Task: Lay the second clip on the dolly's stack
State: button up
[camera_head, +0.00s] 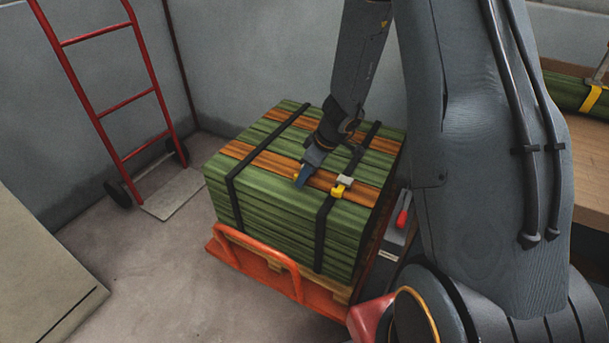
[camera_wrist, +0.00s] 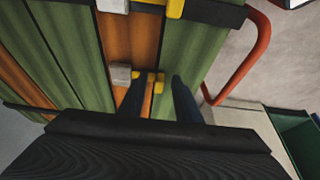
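The stack (camera_head: 275,215) of green and orange-brown boards stands on the orange dolly (camera_head: 275,275), bound by two black straps. The first clip (camera_head: 341,187), grey and yellow, sits on the right strap; it also shows at the top of the wrist view (camera_wrist: 112,5). My gripper (camera_head: 303,178) points down at the top of the stack, left of that clip. In the wrist view my gripper's fingers (camera_wrist: 158,80) are apart. The second clip (camera_wrist: 121,75), a grey block with yellow prongs, is at the fingertips over an orange-brown board, partly hidden by the left finger. Its contact with the boards is unclear.
A red hand truck (camera_head: 115,100) leans at the back left wall. A wooden bench (camera_head: 585,165) stands at the right. A red-handled tool (camera_head: 402,217) lies right of the dolly. A pale box (camera_head: 35,270) stands front left. The dolly's orange handle (camera_wrist: 250,62) rises beside the stack.

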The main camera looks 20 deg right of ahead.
jog(key=shift+r, duration=0.1)
jog(key=shift+s+r+p, duration=0.1)
jog(key=shift+r+p, duration=0.2)
jog(key=shift+p, duration=0.35)
jog(key=p+v, duration=0.2)
jog(key=v, duration=0.9)
jog(key=s+a+r+m+g, duration=0.2)
jog(key=s+a+r+m, duration=0.1)
jog(key=s+a+r, duration=0.6)
jog(key=s+r+m+h, duration=0.1)
jog(key=s+r+m, duration=0.1)
jog(key=s, duration=0.5)
jog(key=s+d+r+m+g+h, duration=0.1)
jog(key=s+m, duration=0.2)
jog(key=s, duration=0.5)
jog(key=shift+r+h, duration=0.4)
jog(key=d+r+m+p, duration=0.1)
jog(key=d+r+p, duration=0.3)
jog(key=p, duration=0.8)
jog(key=shift+s+r, duration=0.4)
jog(key=shift+r, duration=0.75)
